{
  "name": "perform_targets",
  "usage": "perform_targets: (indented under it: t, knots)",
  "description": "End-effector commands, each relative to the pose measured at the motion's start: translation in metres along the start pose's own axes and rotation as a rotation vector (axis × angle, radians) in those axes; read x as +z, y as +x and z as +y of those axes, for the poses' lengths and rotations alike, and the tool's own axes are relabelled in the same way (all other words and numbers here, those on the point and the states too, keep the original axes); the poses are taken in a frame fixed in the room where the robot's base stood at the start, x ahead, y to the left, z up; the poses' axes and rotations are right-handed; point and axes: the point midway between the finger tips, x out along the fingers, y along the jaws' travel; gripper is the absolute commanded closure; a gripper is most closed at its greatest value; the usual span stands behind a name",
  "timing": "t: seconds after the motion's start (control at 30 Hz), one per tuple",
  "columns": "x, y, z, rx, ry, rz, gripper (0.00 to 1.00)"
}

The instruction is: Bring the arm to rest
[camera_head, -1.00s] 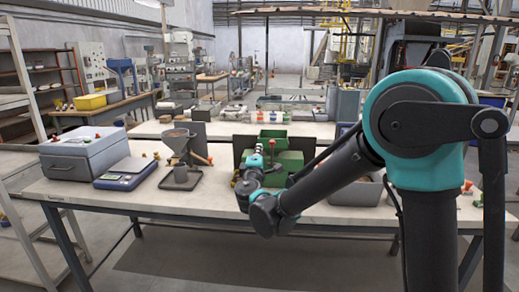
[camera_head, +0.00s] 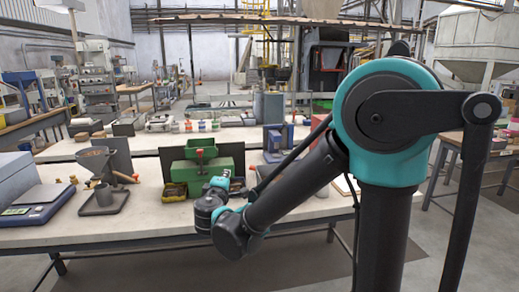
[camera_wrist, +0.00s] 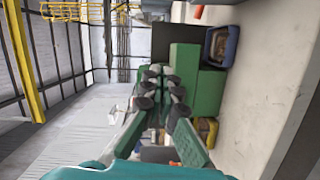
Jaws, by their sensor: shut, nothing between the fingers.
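My gripper (camera_wrist: 161,88) shows in the wrist view with its dark fingertips close together and nothing between them. In the head view, my arm reaches forward and down over the front table (camera_head: 95,232), and its wrist hides most of the gripper. A green machine with a hopper on top (camera_head: 228,158) stands on the table just beyond my wrist. It also shows in the wrist view (camera_wrist: 207,100), behind and beside my fingers. I cannot tell whether the fingers touch it.
A second table (camera_head: 62,151) runs behind. Open floor (camera_head: 430,240) lies to the right.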

Motion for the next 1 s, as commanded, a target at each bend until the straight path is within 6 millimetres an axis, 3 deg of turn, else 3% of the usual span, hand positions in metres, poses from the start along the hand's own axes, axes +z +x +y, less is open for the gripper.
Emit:
perform_targets:
  t: [0.03,0.23,0.4,0.5,0.7,0.83,1.0]
  knots:
    - [0.039,0.009,-0.005,-0.046,0.04,-0.07,1.0]
    - [0.174,0.01,-0.041,-0.245,0.237,-0.326,1.0]
    - [0.267,-0.022,-0.08,-0.407,0.441,-0.528,1.0]
    - [0.308,-0.05,-0.104,-0.494,0.576,-0.635,1.0]
    - [0.358,-0.115,-0.149,-0.65,0.871,-0.808,1.0]
    - [0.366,-0.151,-0.171,-0.727,1.053,-0.876,1.0]
    - [0.364,-0.177,-0.185,-0.786,1.21,-0.913,1.0]
